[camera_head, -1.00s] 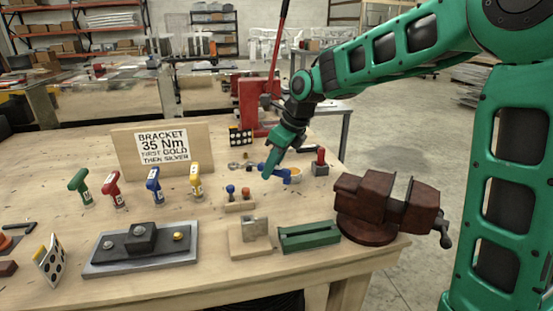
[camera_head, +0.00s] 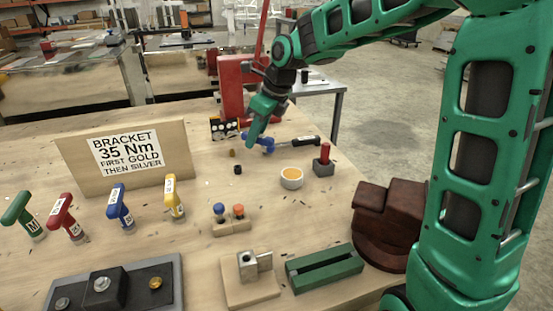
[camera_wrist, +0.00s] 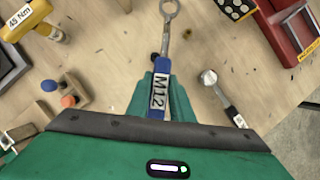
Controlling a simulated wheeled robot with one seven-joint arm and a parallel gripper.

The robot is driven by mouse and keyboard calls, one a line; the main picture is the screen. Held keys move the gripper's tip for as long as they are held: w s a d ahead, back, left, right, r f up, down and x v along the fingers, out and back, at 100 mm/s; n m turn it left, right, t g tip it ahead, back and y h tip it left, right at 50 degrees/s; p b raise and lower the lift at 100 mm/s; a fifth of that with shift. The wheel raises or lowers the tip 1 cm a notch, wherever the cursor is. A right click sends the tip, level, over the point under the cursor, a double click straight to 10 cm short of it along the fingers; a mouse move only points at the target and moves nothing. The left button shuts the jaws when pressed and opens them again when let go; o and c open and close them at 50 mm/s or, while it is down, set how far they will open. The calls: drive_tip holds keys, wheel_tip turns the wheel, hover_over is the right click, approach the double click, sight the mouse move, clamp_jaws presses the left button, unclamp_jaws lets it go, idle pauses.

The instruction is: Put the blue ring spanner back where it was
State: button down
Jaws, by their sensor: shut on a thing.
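The blue ring spanner, with a blue handle labelled M12 (camera_wrist: 159,91), is between the fingers of my gripper (camera_wrist: 161,82) in the wrist view. Its metal ring end points away from the palm, at the top of that view. In the head view, my gripper (camera_head: 256,134) points down over the back of the workbench, shut on the spanner (camera_head: 267,146), whose blue parts show beside the fingers. I cannot tell whether the spanner touches the bench. A black-handled tool with a round metal head (camera_wrist: 209,78) lies right of it; its handle also shows in the head view (camera_head: 303,141).
A red press (camera_head: 232,85) stands behind my gripper. A small cup with orange contents (camera_head: 291,183) and a red-handled grey block (camera_head: 324,168) are nearer. A black socket (camera_head: 238,170) lies to the left. A sign board (camera_head: 175,147) and several T-handles stand further left.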

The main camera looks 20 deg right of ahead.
hover_over(282, 166)
drive_tip(key=s+d, duration=0.1)
wheel_tip(282, 166, down, 6)
drive_tip(key=shift+s+f, duration=0.1)
drive_tip(key=shift+f, duration=2.05)
drive_tip(key=c, duration=1.6)
unclamp_jaws()
drive_tip(key=shift+o, duration=0.2)
drive_tip(key=shift+r, duration=0.1)
drive_tip(key=v, duration=1.2)
drive_tip(key=shift+s, duration=0.1)
